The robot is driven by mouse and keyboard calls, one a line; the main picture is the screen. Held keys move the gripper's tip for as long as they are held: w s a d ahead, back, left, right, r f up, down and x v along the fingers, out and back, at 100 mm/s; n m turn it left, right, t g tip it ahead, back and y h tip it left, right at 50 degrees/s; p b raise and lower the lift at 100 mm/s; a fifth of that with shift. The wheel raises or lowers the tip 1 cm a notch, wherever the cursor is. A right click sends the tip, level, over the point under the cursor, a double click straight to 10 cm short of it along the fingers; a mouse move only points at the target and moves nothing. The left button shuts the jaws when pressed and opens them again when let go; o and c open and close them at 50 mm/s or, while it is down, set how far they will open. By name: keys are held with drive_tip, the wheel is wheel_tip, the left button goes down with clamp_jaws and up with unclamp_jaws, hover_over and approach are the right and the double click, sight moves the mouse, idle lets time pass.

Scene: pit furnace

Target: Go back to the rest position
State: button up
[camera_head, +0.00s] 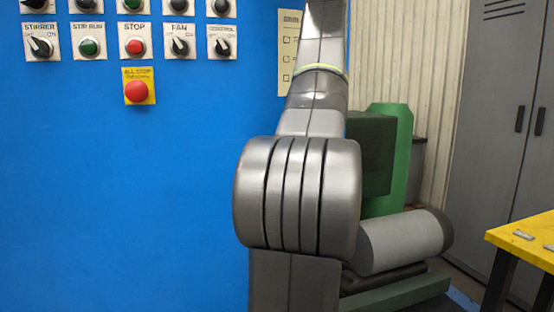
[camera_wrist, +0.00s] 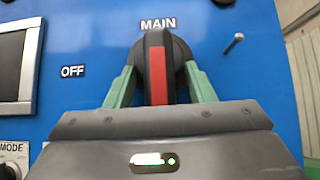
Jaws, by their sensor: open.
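My gripper (camera_wrist: 160,80) shows in the wrist view, with its two green fingers spread apart. The fingers stand on either side of a black rotary switch knob (camera_wrist: 156,50) with a red stripe, under the label MAIN on a blue panel (camera_wrist: 100,22). The stripe points upright. I cannot tell whether either finger touches the knob. The gripper body hides the lower part of the knob and the panel below it. In the head view my arm rises up out of the top of the picture, and the gripper is not visible there.
In the head view, the blue cabinet (camera_head: 120,210) fills the left, with a red ALL STOP button (camera_head: 136,91) and several switches. Behind my arm stands a green machine (camera_head: 395,150). A yellow table (camera_head: 525,238) and grey lockers (camera_head: 495,120) are at right. A metal peg (camera_wrist: 234,43) sticks out near MAIN.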

drive_tip(key=b+v, duration=0.8)
drive_tip(key=v, duration=0.6)
drive_tip(key=p+x, duration=0.8)
drive_tip(key=x, duration=0.6)
drive_tip(key=shift+s, duration=0.1)
drive_tip(key=shift+a+r+m+p, duration=0.15)
drive_tip(key=shift+r+m+p, duration=0.05)
drive_tip(key=shift+m+p, duration=0.1)
drive_tip(key=m+h, duration=0.2)
drive_tip(key=shift+t+h, duration=0.4)
drive_tip(key=shift+s+a+m+h+p, duration=0.1)
drive_tip(key=shift+a+m+h+p, duration=0.2)
drive_tip(key=shift+m, duration=0.4)
drive_tip(key=m+h, duration=0.2)
drive_tip(key=shift+d+h+p, duration=0.1)
drive_tip(key=shift+h+p, duration=0.2)
drive_tip(key=shift+p, duration=0.1)
drive_tip(key=shift+f+m, duration=0.1)
drive_tip(key=shift+m, duration=0.4)
drive_tip(key=shift+h, duration=0.5)
